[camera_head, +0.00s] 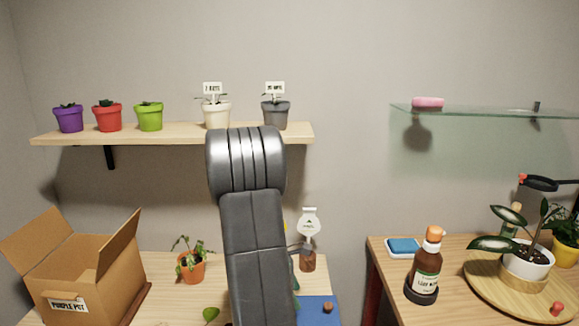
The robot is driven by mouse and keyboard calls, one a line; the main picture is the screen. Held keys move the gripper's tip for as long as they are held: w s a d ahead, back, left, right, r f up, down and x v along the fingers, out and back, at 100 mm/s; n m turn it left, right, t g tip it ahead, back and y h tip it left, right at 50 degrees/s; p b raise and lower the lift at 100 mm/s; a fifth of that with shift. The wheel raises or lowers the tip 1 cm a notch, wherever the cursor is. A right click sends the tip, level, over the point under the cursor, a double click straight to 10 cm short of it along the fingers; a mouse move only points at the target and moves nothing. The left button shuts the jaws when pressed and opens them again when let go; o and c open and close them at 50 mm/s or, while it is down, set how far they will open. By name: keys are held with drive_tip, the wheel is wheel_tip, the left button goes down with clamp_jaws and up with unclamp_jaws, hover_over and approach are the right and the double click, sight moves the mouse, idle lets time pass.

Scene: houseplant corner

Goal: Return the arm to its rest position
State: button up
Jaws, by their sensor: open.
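My arm (254,235) rises from the bottom edge in the middle of the view. Its rounded grey joint (246,160) overlaps the front of the wooden wall shelf (170,138) in the picture. My gripper does not show; I cannot see its fingers or anything between them. The arm hides part of the left table (205,261) and whatever stands behind it there.
An open cardboard box (95,265) labelled "PURPLE PET" or similar and a potted plant (191,268) stand left of my arm. A brown pot (307,261) with a white tag is right. A brown bottle (427,265) stands on the right table (395,270). A glass shelf (480,111) hangs above.

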drive_tip(key=shift+d+r+p, duration=0.1)
drive_tip(key=shift+r+p, duration=1.5)
drive_tip(key=shift+r, duration=0.05)
drive_tip(key=shift+f, duration=0.1)
